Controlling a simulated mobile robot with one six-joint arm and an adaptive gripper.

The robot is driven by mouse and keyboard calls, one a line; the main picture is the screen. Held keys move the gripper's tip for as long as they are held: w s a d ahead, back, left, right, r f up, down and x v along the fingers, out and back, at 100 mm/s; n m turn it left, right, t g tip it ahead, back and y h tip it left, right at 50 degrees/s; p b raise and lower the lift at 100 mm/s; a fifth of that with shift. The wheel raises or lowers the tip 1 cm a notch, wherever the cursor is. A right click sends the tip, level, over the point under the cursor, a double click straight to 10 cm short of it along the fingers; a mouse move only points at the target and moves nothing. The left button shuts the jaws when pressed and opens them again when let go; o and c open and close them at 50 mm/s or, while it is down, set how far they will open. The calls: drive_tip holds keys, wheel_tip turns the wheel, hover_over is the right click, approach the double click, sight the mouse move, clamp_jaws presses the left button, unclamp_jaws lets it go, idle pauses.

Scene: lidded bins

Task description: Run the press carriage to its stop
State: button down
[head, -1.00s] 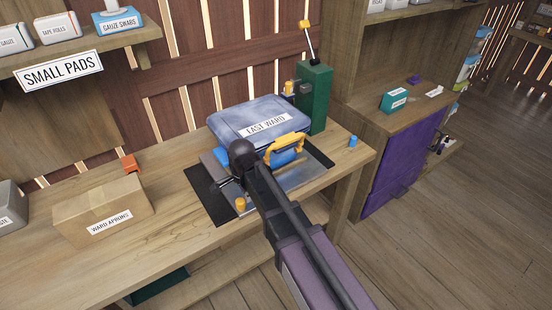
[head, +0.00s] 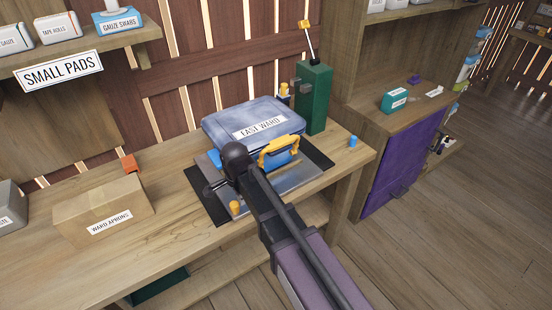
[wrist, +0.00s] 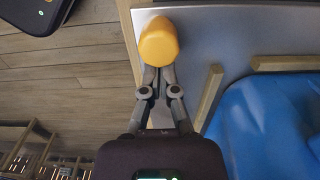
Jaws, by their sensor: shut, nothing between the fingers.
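The press carriage is a grey metal plate (head: 293,175) on a dark bed (head: 318,157) on the workbench. A blue-grey case (head: 240,117) labelled EAST WARD with a yellow handle (head: 280,149) sits on it. An orange-yellow peg (head: 235,207) stands at the plate's front left corner. In the wrist view the peg (wrist: 158,42) is straight ahead of my gripper (wrist: 157,72), whose closed fingertips look to be against it, not around it. The blue case side (wrist: 270,125) is to the right. In the head view my arm hides the fingers.
A green post (head: 314,98) with a lever stands behind the carriage, with another yellow peg (head: 283,89) beside it. A WARD APRONS box (head: 103,208) and an orange block (head: 130,163) are to the left. Bare bench lies between box and carriage.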

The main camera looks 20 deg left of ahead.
drive_tip(key=shift+s+a, duration=1.75)
drive_tip(key=shift+s, duration=0.3)
idle(0.5)
drive_tip(key=shift+w+d, duration=0.1)
drive_tip(key=shift+w+d, duration=0.4)
drive_tip(key=shift+w, duration=0.1)
idle(0.4)
drive_tip(key=shift+r+p, duration=3.55)
drive_tip(key=shift+f, duration=0.1)
